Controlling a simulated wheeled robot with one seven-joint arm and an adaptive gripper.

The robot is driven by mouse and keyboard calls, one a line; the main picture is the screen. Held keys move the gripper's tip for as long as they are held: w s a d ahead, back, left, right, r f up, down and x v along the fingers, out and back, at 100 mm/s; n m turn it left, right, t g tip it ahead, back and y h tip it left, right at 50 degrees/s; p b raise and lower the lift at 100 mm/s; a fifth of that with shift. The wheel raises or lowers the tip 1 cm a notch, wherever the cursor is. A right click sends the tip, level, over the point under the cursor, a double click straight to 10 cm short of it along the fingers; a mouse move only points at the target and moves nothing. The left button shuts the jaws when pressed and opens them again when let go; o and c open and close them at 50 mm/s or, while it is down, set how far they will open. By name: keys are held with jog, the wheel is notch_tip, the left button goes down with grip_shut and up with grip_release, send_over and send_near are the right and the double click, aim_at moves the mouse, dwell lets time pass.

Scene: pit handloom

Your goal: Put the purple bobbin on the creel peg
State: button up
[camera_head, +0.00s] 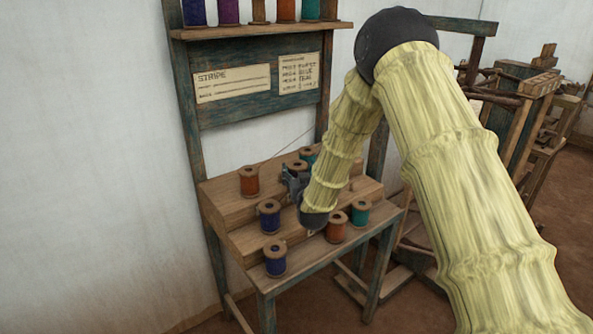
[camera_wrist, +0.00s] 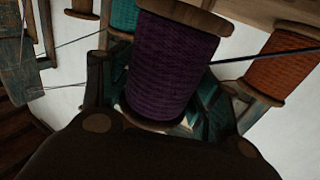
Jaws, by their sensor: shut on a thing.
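The purple bobbin (camera_wrist: 173,65) fills the middle of the wrist view, with wooden flanges at both ends. My gripper (camera_wrist: 160,95) is shut on it, with dark fingers on either side. In the head view my gripper (camera_head: 293,184) is over the upper steps of the wooden stand, partly hidden by my arm. A wooden flange (camera_head: 297,164) shows there, but its colour is mostly hidden. A thin dark rod (camera_wrist: 265,53) passes beside the purple bobbin in the wrist view. I cannot tell whether it is the creel peg.
An orange bobbin (camera_head: 249,181), two blue bobbins (camera_head: 269,216) (camera_head: 275,259), another orange bobbin (camera_head: 336,227) and teal bobbins (camera_head: 360,213) (camera_head: 308,155) stand on the stepped stand. Several bobbins line the top shelf (camera_head: 260,31). Paper labels (camera_head: 233,83) hang below it. Wooden loom frames (camera_head: 520,100) stand right.

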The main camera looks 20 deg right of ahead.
jog(key=shift+s+d+r, duration=0.2)
jog(key=shift+s+d, duration=0.05)
jog(key=shift+s, duration=0.35)
jog(key=shift+s+d+r, duration=0.15)
jog(key=shift+s+d, duration=0.1)
jog(key=shift+s, duration=0.35)
jog(key=shift+s+d, duration=0.1)
jog(key=shift+d, duration=0.05)
jog(key=f, duration=0.1)
jog(key=w+f+b, duration=0.1)
jog(key=f, duration=0.1)
jog(key=shift+f, duration=0.3)
jog(key=shift+w+a+f+b, duration=0.15)
jog(key=shift+f+b, duration=0.1)
jog(key=shift+f, duration=0.15)
jog(key=shift+w+a+f+b, duration=0.1)
jog(key=shift+f+b, duration=0.1)
jog(key=shift+f, duration=0.15)
jog(key=shift+s+f+b, duration=0.15)
jog(key=shift+f+b, duration=0.3)
jog(key=shift+f, duration=0.05)
jog(key=shift+f+b, duration=1.3)
jog(key=shift+f, duration=0.8)
